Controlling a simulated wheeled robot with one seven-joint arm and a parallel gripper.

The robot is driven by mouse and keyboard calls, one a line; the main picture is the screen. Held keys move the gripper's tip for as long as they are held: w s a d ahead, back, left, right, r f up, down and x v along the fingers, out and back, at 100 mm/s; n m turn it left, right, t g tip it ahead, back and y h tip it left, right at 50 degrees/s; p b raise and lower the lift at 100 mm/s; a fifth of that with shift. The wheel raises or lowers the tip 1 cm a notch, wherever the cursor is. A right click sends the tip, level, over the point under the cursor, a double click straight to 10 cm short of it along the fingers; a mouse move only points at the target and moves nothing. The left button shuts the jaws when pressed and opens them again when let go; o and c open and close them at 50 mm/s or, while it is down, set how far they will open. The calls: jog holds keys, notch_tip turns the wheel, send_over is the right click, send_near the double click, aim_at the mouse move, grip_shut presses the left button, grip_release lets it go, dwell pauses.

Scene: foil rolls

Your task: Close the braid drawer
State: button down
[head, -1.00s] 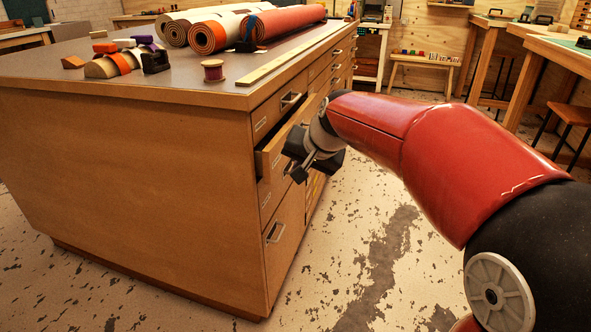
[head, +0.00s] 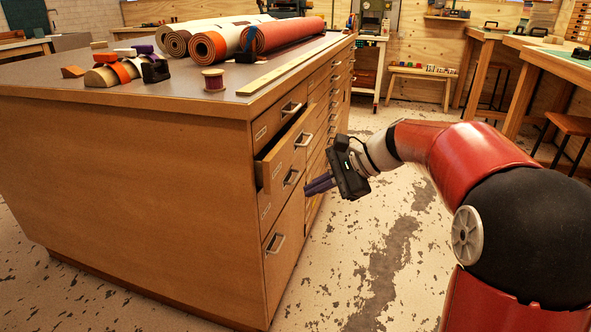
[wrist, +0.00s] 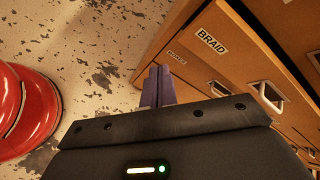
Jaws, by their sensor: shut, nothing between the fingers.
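The braid drawer (head: 290,147) is the second one down in the wooden cabinet's near column. It stands partly pulled out in the head view, its front proud of the drawers around it. In the wrist view its front (wrist: 240,50) bears a white BRAID label. My gripper (head: 308,188) is shut and empty, its purple fingers together. It is outside the cabinet, lower than the braid drawer's front, and looks apart from it. The fingers also show in the wrist view (wrist: 158,75), left of the drawer fronts.
The cabinet top (head: 190,95) holds foil rolls (head: 215,42), a spool (head: 213,80) and a yellow ruler (head: 290,66). The floor (head: 385,250) right of the cabinet is clear. Workbenches stand at the right.

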jog(key=w+d+f+m+t+y, duration=0.1)
jog(key=w+d+m+t+y, duration=0.2)
jog(key=w+d+m+y, duration=0.45)
jog(key=m, duration=0.2)
send_near(281, 165)
jog(key=shift+h, duration=0.25)
jog(key=x, duration=0.6)
jog(key=shift+w+a+r, duration=0.15)
jog(key=shift+a, duration=0.2)
jog(key=shift+a, duration=0.1)
jog(key=shift+p+x, duration=0.3)
jog(key=shift+x, duration=1.7)
jog(key=shift+r, duration=0.15)
